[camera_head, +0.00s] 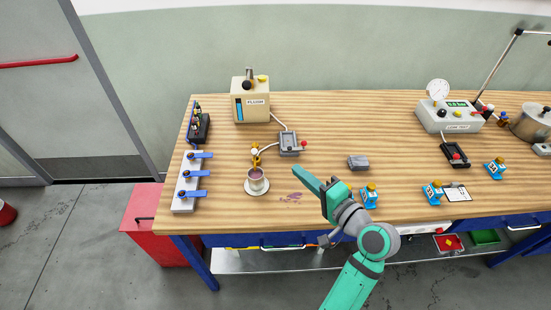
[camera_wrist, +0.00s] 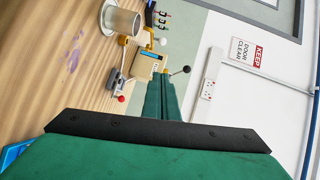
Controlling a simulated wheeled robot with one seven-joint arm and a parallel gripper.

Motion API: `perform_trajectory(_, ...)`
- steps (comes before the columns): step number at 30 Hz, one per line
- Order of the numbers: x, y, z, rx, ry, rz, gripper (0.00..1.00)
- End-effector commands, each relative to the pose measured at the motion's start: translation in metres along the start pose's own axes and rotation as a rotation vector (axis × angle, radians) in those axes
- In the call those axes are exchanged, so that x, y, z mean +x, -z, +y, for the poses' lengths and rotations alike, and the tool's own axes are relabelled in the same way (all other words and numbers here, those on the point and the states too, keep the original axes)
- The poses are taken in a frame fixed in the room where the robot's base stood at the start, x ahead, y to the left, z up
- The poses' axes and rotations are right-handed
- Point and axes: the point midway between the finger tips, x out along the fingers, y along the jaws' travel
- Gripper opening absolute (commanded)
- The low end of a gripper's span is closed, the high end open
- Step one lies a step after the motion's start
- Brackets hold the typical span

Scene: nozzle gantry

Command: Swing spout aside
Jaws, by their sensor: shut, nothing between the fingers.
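A brass-yellow spout (camera_head: 255,157) with a pale ball knob stands over a metal cup (camera_head: 257,184) on a white saucer (camera_head: 251,192), near the left part of the bench. In the wrist view the spout (camera_wrist: 123,40) lies beside the cup (camera_wrist: 122,21), at the upper left. My teal gripper (camera_head: 299,175) is shut and empty, to the right of the cup and apart from the spout. Its closed fingers (camera_wrist: 165,98) point toward the bench's back in the wrist view.
A cream FLUSH box (camera_head: 251,104) stands behind, joined by a hose to a grey red-knobbed lever unit (camera_head: 290,143). Blue-handled valves (camera_head: 187,180) sit left of the cup. A purple spill (camera_head: 290,197) lies right of it. A grey block (camera_head: 358,162) lies farther right.

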Motion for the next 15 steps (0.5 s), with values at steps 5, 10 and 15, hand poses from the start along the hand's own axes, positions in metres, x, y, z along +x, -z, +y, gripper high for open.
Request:
perform_trajectory(5,0.019,-0.001,0.000,0.000,0.000,-0.004,0.00)
perform_trajectory(10,0.050,-0.001,0.000,0.000,-0.001,-0.005,0.00)
perform_trajectory(15,0.082,-0.001,0.000,0.000,0.000,-0.003,0.00)
